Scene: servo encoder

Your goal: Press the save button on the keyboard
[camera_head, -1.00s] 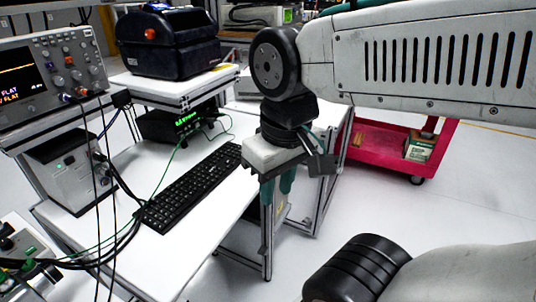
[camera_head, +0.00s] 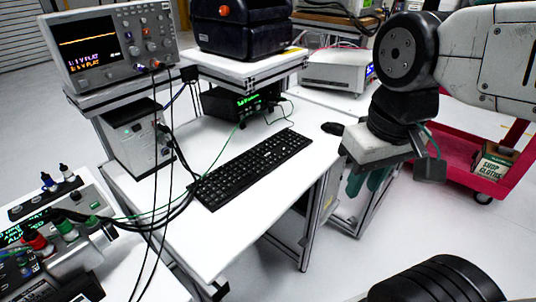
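The black keyboard (camera_head: 251,168) lies on the white desk (camera_head: 237,226), running diagonally from lower left to upper right. Its key labels are too small to read, so I cannot pick out the save button. My gripper (camera_head: 366,184) hangs to the right of the keyboard, past the desk's right edge and apart from the keys. Its green fingers point down under a pale block-shaped body. Nothing shows between them, but their spacing is unclear at this size.
A black mouse (camera_head: 332,128) is at the desk's right edge. Black and green cables cross the desk left of the keyboard. An oscilloscope (camera_head: 112,45) stands on a raised shelf at left. A red cart (camera_head: 461,160) is at right. The desk in front of the keyboard is clear.

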